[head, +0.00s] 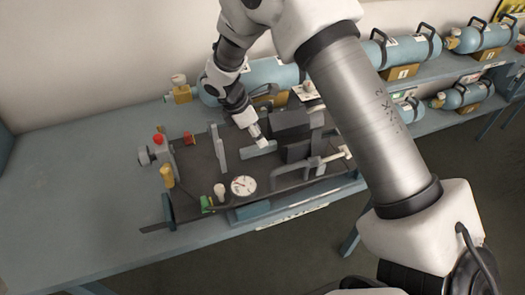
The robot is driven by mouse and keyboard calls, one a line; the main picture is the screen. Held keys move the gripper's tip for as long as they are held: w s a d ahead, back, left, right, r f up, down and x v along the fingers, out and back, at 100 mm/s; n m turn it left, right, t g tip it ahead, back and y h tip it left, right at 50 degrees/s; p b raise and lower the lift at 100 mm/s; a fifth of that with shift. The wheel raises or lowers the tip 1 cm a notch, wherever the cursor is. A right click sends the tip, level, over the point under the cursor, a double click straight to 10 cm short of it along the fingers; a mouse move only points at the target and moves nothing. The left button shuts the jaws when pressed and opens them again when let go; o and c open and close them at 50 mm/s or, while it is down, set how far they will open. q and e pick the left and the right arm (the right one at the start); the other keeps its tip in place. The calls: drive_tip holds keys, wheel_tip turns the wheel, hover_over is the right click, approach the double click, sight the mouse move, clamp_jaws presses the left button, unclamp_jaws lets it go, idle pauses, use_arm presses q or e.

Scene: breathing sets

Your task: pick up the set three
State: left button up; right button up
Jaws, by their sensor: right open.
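The nearest blue cylinder (275,75) lies behind the dark open frame and is partly hidden by my right arm. My right gripper (262,110) is open and empty, reaching down over the dark frame (200,160), in front of that cylinder. I cannot tell whether it touches anything. My left gripper is not in view.
The dark frame holds a round gauge (243,186), a red knob (158,139), a yellow fitting (167,176), grey bars and dark blocks. The blue table (70,190) is clear at the left.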

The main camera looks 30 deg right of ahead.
sight(276, 137)
drive_tip(key=p+x, duration=0.1)
drive_tip(key=x, duration=0.3)
drive_tip(key=shift+s+a, duration=0.15)
drive_tip(key=shift+s, duration=0.05)
drive_tip(key=shift+w+f, duration=0.2)
drive_tip(key=shift+f, duration=0.15)
drive_tip(key=shift+s+r, duration=0.1)
drive_tip(key=shift+s, duration=0.05)
clamp_jaws()
drive_tip(key=shift+r, duration=0.1)
